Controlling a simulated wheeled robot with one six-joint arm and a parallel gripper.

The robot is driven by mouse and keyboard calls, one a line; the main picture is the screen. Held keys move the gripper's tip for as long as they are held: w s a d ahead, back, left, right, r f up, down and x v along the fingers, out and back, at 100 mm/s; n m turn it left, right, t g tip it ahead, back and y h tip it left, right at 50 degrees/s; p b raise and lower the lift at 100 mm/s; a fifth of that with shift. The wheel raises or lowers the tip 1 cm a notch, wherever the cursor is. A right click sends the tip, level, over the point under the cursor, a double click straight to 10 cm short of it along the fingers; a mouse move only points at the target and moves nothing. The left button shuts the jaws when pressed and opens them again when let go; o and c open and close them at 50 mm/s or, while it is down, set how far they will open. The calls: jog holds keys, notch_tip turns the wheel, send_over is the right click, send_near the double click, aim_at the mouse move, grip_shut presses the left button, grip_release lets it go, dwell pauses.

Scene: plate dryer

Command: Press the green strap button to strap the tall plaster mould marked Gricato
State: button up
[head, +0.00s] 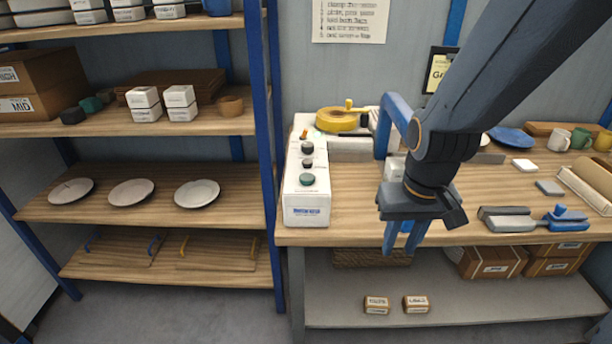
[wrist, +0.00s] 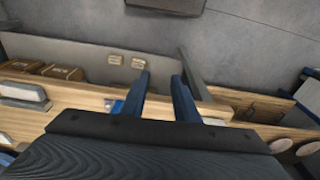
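The strapping machine (head: 306,208) is a long white box at the left end of the wooden bench. A round green button (head: 306,180) sits on its top near the front, with dark knobs behind it. My gripper (head: 403,245) hangs to the right of the machine, near the bench's front edge, pointing down and well apart from the button. In the wrist view its two blue fingers (wrist: 160,85) stand apart with nothing between them. I cannot make out a mould marked Gricato. White blocks (head: 180,102) in stacks stand on the left shelf, their labels too small to read.
A blue shelf post (head: 273,150) stands just left of the machine. A yellow roll (head: 337,119) lies behind it. Grey and blue tools (head: 535,220) lie at the bench's right. Two small labelled blocks (head: 376,305) (head: 416,304) sit on the lower shelf.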

grip_shut()
dwell(1.4)
